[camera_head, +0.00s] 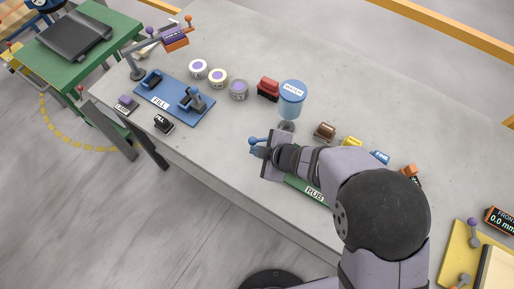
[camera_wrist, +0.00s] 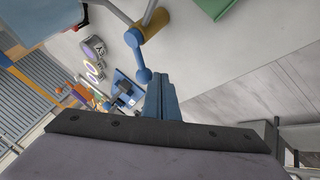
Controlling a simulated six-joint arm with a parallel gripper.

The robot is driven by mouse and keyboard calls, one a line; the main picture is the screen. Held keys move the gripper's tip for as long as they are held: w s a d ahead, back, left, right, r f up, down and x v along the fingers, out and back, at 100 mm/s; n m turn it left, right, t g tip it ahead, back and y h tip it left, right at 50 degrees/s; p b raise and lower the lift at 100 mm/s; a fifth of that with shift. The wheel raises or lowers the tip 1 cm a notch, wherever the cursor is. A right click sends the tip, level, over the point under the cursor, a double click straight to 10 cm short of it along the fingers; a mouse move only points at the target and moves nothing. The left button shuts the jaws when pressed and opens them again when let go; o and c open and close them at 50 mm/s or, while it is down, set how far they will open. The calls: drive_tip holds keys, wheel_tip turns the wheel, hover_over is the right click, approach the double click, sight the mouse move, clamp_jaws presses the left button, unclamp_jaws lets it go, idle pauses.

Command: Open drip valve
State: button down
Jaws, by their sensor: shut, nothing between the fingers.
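The drip valve shows in the wrist view as a brass body (camera_wrist: 150,22) with a blue lever ending in a blue ball (camera_wrist: 143,75). In the head view the blue ball knob (camera_head: 253,141) shows just beyond my gripper, below the blue water container (camera_head: 291,103). The container's white label seems to read WATER. My gripper (camera_wrist: 161,80) is shut and empty. Its blue fingers lie right beside the lever's ball; I cannot tell whether they touch. In the head view my gripper (camera_head: 258,152) is partly hidden, and the wrist covers most of the valve.
A green RUB board (camera_head: 313,193) lies under my arm. A red block (camera_head: 268,88), brown block (camera_head: 325,130) and several round tins, one a grey tin (camera_head: 238,90), stand nearby. A blue FILL board (camera_head: 172,98) lies left. Bare slab lies between it and my gripper.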

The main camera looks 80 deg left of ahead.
sight(249, 140)
drive_tip(key=shift+a+b, duration=0.1)
drive_tip(key=shift+b, duration=0.25)
drive_tip(key=m+t+b, duration=0.1)
drive_tip(key=m+b, duration=0.1)
drive_tip(key=b, duration=0.2)
drive_tip(key=s+a+m+t+b, duration=0.1)
drive_tip(key=m+b, duration=0.1)
drive_tip(key=b, duration=0.2)
drive_tip(key=a+m+t+y+b, duration=0.1)
drive_tip(key=b, duration=0.3)
drive_tip(key=shift+s+a+m+t, duration=0.2)
drive_tip(key=shift+a+m+t, duration=0.05)
drive_tip(key=shift+m+t, duration=0.15)
drive_tip(key=shift+a, duration=0.2)
drive_tip(key=a+b, duration=0.1)
drive_tip(key=b, duration=0.2)
drive_tip(key=shift+s+f+m, duration=0.1)
drive_tip(key=shift+f+m, duration=0.2)
drive_tip(key=shift+f, duration=0.1)
drive_tip(key=shift+t+b, duration=0.3)
drive_tip(key=shift+b, duration=0.45)
drive_tip(key=shift+a+r+m, duration=0.2)
drive_tip(key=shift+r+m, duration=0.15)
drive_tip(key=shift+m, duration=0.05)
drive_tip(key=shift+a+r, duration=0.1)
drive_tip(key=shift+a, duration=0.05)
